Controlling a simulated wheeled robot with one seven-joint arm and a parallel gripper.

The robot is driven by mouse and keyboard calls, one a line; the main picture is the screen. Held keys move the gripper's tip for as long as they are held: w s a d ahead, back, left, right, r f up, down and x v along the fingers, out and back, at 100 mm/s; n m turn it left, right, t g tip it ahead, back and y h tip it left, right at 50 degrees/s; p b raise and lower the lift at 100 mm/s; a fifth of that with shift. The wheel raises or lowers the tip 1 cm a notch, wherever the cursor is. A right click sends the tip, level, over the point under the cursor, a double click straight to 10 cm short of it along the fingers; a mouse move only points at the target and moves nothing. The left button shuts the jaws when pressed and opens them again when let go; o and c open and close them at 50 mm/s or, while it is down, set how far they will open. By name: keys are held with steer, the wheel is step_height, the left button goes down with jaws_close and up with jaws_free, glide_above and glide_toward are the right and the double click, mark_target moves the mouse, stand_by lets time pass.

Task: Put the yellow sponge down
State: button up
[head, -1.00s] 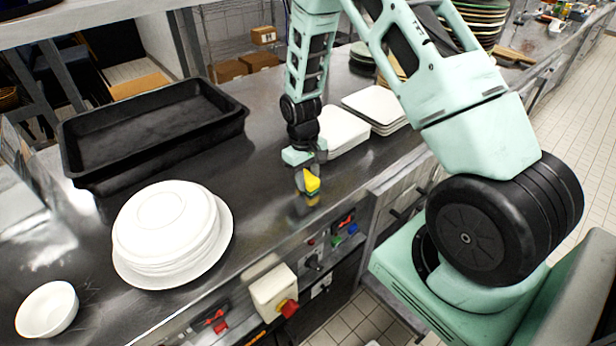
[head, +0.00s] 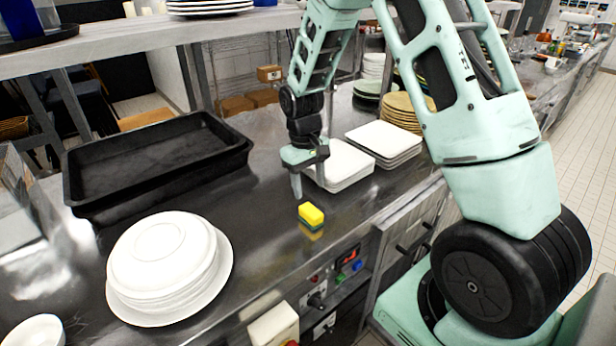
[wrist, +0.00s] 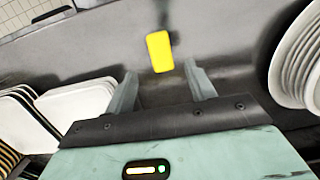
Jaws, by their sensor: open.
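The yellow sponge (head: 311,214) lies on the steel counter near its front edge, with a darker green layer under the yellow. My gripper (head: 308,190) is open and empty, a little behind and above the sponge. In the wrist view the sponge (wrist: 160,51) shows beyond the fingertips of my gripper (wrist: 160,78), in line with the gap between them and apart from both fingers.
A stack of white round plates (head: 165,262) stands to the left. A black tray (head: 150,165) is at the back left. Square white plates (head: 345,163) stand close behind my gripper. Switches (head: 345,262) line the counter's front. The counter between plates and sponge is clear.

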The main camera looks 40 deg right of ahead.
steer(key=s+a+r+n, duration=0.2)
steer(key=s+a+r, duration=0.25)
steer(key=a, duration=0.45)
steer(key=s+a+r+n, duration=0.2)
steer(key=s+a+r, duration=0.25)
steer(key=a, duration=0.35)
steer(key=s+a+r+n, duration=0.1)
steer(key=s+a, duration=0.2)
steer(key=s, duration=0.5)
steer(key=s+a+r+n+t, duration=0.1)
steer(key=s+a, duration=0.3)
steer(key=s, duration=0.4)
steer(key=shift+a+r+n+y, duration=0.25)
steer(key=shift+r+n+y, duration=0.1)
steer(key=shift+n, duration=0.35)
steer(key=shift+s, duration=0.1)
steer(key=shift+f+b, duration=0.25)
steer(key=shift+b, duration=0.25)
